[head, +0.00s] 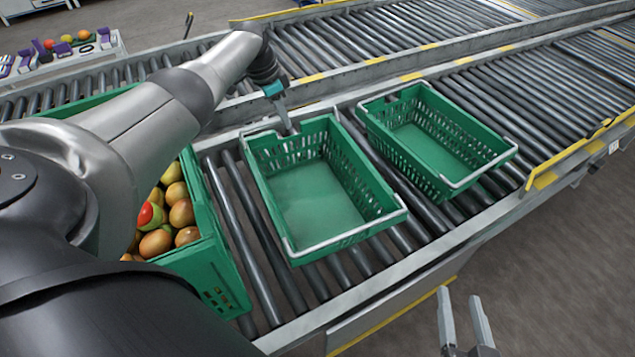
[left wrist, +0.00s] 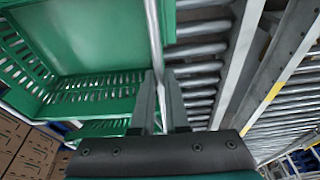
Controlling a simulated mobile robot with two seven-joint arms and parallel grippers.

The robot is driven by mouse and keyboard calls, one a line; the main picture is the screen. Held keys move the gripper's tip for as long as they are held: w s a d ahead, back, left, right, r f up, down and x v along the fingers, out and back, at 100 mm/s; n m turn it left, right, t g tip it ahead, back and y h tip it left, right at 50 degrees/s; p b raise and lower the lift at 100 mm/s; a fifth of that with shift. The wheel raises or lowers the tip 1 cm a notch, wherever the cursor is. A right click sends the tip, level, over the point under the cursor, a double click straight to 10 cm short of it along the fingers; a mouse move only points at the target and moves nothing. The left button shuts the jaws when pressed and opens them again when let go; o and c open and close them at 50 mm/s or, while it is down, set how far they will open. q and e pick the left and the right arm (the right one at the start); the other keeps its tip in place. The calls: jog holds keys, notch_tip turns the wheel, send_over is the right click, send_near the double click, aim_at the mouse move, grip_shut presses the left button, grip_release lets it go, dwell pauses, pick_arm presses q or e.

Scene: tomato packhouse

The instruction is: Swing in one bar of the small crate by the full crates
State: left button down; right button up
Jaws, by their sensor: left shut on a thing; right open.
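The small green crate (head: 315,200) by the full crates stands empty on the rollers. One grey bar (head: 345,240) runs along its near end, another along its far end. My left gripper (head: 286,128) is at the far end, shut on the far bar. In the left wrist view the bar (left wrist: 154,35) runs down between the fingers (left wrist: 160,108), beside the green crate wall (left wrist: 95,105). The fingertips are partly hidden in the head view. My right gripper (head: 465,320) is open and empty, low at the right, off the conveyor.
A full green crate (head: 215,262) of tomatoes stands at the left, partly behind my left arm. A second empty green crate (head: 435,135) with grey bars stands close on the right. Rollers (head: 560,95) are clear beyond it. A yellow-edged rail (head: 575,160) borders the conveyor.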

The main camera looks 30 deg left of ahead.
pick_arm(q)
jog(key=shift+s+d+r+p, duration=0.25)
jog(key=shift+d+p, duration=0.1)
jog(key=shift+p, duration=0.85)
jog(key=shift+s+d+r+p, duration=0.15)
jog(key=shift+d+p, duration=0.2)
jog(key=shift+p, duration=0.75)
jog(key=c, duration=0.8)
grip_release()
jog(key=shift+r, duration=0.1)
